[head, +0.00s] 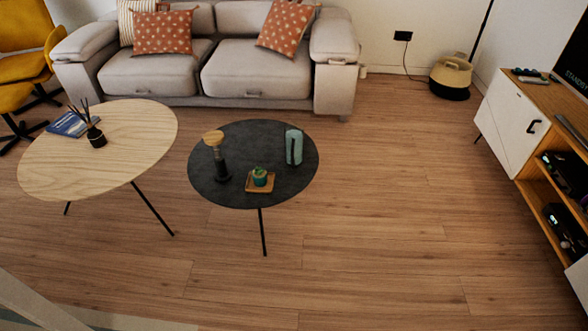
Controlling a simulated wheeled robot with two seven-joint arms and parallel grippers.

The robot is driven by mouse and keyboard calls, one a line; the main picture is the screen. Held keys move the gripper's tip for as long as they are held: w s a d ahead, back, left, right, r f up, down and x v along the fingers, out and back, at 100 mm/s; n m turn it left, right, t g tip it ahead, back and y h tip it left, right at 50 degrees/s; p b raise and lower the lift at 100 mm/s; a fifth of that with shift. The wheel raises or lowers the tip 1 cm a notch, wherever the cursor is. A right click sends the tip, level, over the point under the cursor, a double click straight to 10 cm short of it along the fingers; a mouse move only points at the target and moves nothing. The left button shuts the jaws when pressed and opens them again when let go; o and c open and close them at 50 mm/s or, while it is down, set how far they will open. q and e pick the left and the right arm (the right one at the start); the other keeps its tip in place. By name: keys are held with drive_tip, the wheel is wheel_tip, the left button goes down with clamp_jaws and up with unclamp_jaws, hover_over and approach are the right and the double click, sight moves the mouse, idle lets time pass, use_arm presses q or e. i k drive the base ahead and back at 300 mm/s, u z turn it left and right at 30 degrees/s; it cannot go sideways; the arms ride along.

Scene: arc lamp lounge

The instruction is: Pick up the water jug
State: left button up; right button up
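A pale teal, upright vessel with a dark vertical strip, which looks like the water jug (294,146), stands on the dark round table (238,140). It is near the table's right edge. It is small in the view, so its handle and spout cannot be made out clearly. Neither my left nor my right gripper is in view, and nothing is seen touching the jug.
On the same table stand a black item with a wooden top (215,150) and a green item on a small wooden tray (260,182). A light oval table (60,165) is left, a sofa (250,75) behind, a cabinet (510,125) right. Wooden floor (400,220) is clear between.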

sight(293, 132)
drive_tip(key=z, duration=0.7)
drive_tip(key=i, duration=0.5)
drive_tip(key=z, duration=0.5)
drive_tip(key=i, duration=0.9)
drive_tip(key=u, duration=1.05)
drive_tip(key=i, duration=0.65)
drive_tip(key=u, duration=0.65)
drive_tip(key=i, duration=0.5)
drive_tip(key=u, duration=0.05)
